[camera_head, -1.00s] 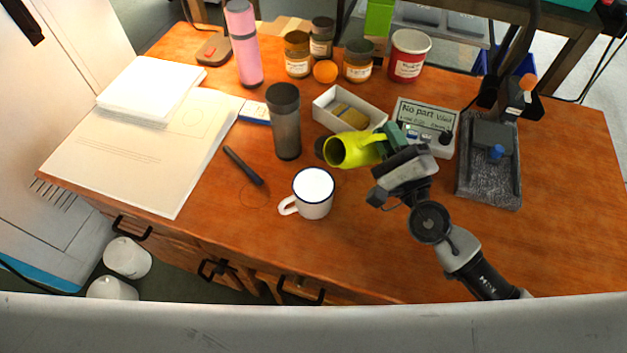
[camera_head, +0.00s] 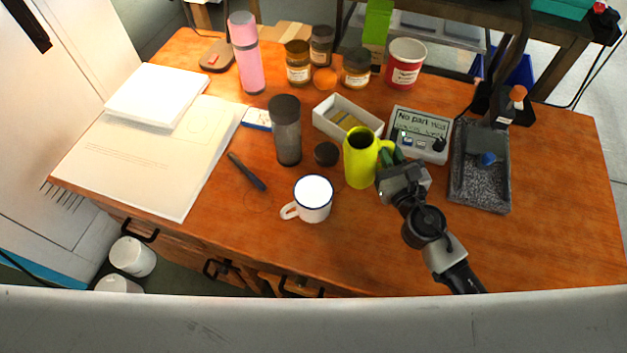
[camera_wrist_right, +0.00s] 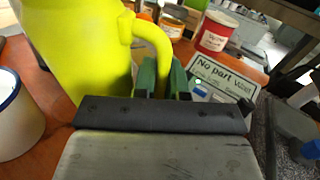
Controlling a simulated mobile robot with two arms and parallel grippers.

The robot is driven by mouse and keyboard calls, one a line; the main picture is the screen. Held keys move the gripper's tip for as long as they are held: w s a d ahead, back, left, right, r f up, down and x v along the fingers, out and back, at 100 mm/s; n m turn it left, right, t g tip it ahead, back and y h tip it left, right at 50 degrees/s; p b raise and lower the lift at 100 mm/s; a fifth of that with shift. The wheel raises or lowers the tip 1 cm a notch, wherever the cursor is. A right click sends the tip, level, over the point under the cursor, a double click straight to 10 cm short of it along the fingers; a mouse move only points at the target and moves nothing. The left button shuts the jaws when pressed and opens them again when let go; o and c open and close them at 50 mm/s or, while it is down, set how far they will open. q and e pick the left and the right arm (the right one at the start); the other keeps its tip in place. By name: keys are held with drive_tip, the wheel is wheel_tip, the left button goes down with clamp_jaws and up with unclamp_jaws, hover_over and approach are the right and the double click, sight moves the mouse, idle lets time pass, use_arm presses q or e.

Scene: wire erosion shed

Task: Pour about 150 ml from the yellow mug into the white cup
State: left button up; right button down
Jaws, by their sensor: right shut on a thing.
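The yellow mug (camera_head: 359,161) is upright in the head view, to the right of and a little behind the white cup. My right gripper (camera_head: 388,158) is shut on its handle from the right. In the right wrist view the mug (camera_wrist_right: 75,45) fills the upper left, with its handle between the green fingers (camera_wrist_right: 163,80). Whether its base touches the table I cannot tell. The white cup (camera_head: 315,212) stands upright on the table, handle to the left; its inside looks plain white. It also shows at the left edge of the wrist view (camera_wrist_right: 18,128). My left gripper is not in view.
A dark round lid (camera_head: 326,153) lies left of the mug, and a grey tumbler (camera_head: 286,135) stands behind the cup. A white box (camera_head: 330,108), a sign device (camera_head: 420,135) and a stone-based stand (camera_head: 480,185) are behind and right. The table front is clear.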

drive_tip(key=shift+d+f+m+g, duration=0.1)
drive_tip(key=shift+f+m+g, duration=0.2)
drive_tip(key=shift+f+m, duration=0.5)
drive_tip(key=shift+r, duration=0.2)
idle(1.2)
